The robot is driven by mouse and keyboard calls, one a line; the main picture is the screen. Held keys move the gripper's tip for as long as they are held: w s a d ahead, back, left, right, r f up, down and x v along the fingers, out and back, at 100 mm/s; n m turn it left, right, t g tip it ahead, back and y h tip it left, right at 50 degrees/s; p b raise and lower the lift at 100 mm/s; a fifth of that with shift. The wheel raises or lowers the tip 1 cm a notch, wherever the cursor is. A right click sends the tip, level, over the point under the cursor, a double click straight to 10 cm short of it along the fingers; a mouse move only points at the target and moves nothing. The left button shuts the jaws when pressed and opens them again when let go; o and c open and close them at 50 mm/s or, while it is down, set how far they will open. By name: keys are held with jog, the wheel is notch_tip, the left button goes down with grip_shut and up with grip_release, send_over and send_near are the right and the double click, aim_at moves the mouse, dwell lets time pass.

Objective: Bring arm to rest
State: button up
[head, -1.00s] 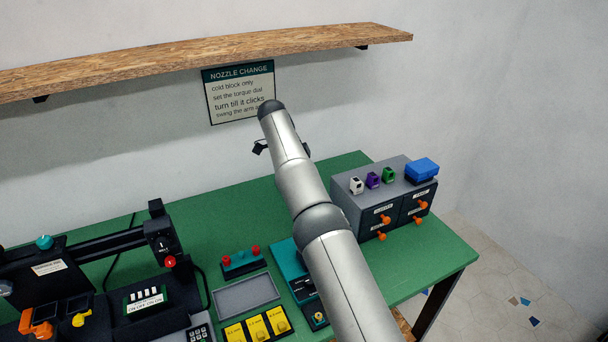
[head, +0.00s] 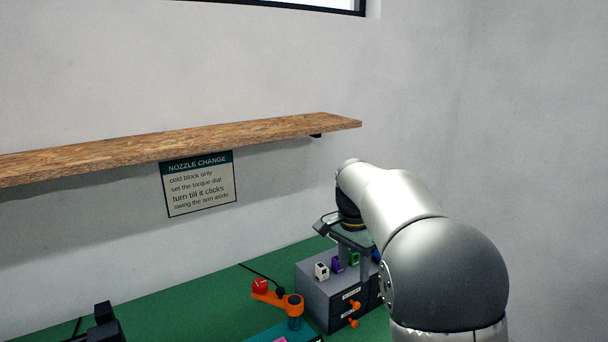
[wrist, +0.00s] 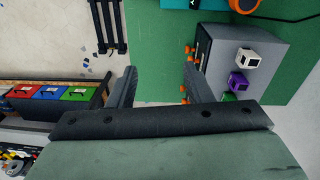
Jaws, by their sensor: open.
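My gripper (head: 346,245) hangs in the head view above the grey drawer cabinet (head: 319,292), partly hidden by my arm. In the wrist view my gripper (wrist: 158,82) has its two dark fingers wide apart, with nothing between them. The green bench and pale floor show beyond the fingertips. The cabinet also shows in the wrist view (wrist: 218,66), to the right of the fingers. My arm is bent, with its large rounded joint at the right of the head view.
White (head: 321,271), purple (head: 337,264) and green (head: 354,257) small pieces stand on the cabinet. An orange arm-like part (head: 270,296) with a red knob is left of it. A wooden shelf (head: 190,147) runs along the wall. Coloured bins (wrist: 48,92) show in the wrist view.

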jog(key=s+d+f+n, duration=0.1)
jog(key=s+f+n, duration=0.2)
jog(key=s, duration=0.7)
jog(key=s+d+f+n+b, duration=0.1)
jog(key=s+f+n, duration=0.2)
jog(key=s, duration=0.8)
jog(key=s+d+f+n+t, duration=0.1)
jog(key=s+d+f+n, duration=0.1)
jog(key=s, duration=0.8)
jog(key=shift+s+f+n+y+b, duration=0.2)
jog(key=shift+f+n+y+b, duration=0.1)
jog(key=shift+f+n, duration=0.7)
jog(key=shift+r, duration=0.15)
jog(key=shift+c, duration=0.4)
